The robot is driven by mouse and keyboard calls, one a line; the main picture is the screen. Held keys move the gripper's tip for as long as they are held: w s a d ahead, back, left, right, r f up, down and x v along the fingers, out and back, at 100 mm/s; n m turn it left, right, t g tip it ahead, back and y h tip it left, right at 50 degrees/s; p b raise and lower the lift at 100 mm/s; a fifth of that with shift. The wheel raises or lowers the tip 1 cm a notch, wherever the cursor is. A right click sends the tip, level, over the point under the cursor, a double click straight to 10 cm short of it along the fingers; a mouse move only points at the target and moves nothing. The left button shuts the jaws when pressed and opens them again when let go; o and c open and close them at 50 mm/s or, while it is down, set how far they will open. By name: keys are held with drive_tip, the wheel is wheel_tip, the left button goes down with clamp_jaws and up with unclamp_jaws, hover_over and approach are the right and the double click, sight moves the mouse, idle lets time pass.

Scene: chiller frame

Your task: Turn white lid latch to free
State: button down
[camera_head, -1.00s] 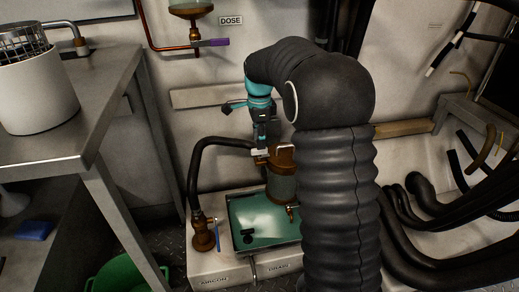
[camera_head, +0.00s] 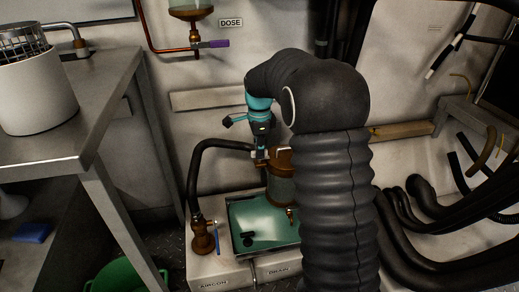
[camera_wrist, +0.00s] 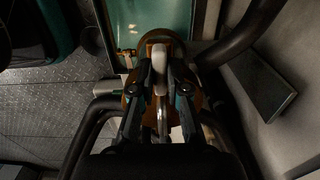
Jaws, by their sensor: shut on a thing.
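The white lid latch (camera_wrist: 160,53) shows in the wrist view, pale and narrow, over the copper-brown lid (camera_wrist: 151,37). My gripper (camera_wrist: 162,82) is shut on it, one finger on each side. The fingers hide part of the latch and lid. In the head view my gripper (camera_head: 262,153) is at the left side of the brown-topped canister (camera_head: 281,187). My arm covers the canister's right side there, and the latch cannot be made out clearly.
A green-bottomed tray (camera_head: 262,224) sits in front of the canister. A black hose (camera_head: 194,168) arches at its left, down to a brass fitting (camera_head: 203,236). A metal table (camera_head: 100,100) stands at the left, and dark hoses (camera_head: 425,225) crowd the right.

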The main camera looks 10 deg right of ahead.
drive_tip(key=shift+n, duration=0.3)
drive_tip(key=n+p, duration=0.2)
drive_tip(key=n, duration=0.1)
drive_tip(key=shift+r+p, duration=0.15)
drive_tip(key=shift+p, duration=0.15)
drive_tip(key=n+p, duration=0.2)
drive_tip(key=n, duration=0.3)
drive_tip(key=n+p, duration=0.1)
drive_tip(key=n, duration=0.3)
drive_tip(key=shift+p, duration=0.3)
drive_tip(key=n+p, duration=0.1)
drive_tip(key=n, duration=0.4)
drive_tip(key=shift+n, duration=0.3)
drive_tip(key=c, duration=1.2)
unclamp_jaws()
drive_tip(key=shift+o, duration=0.2)
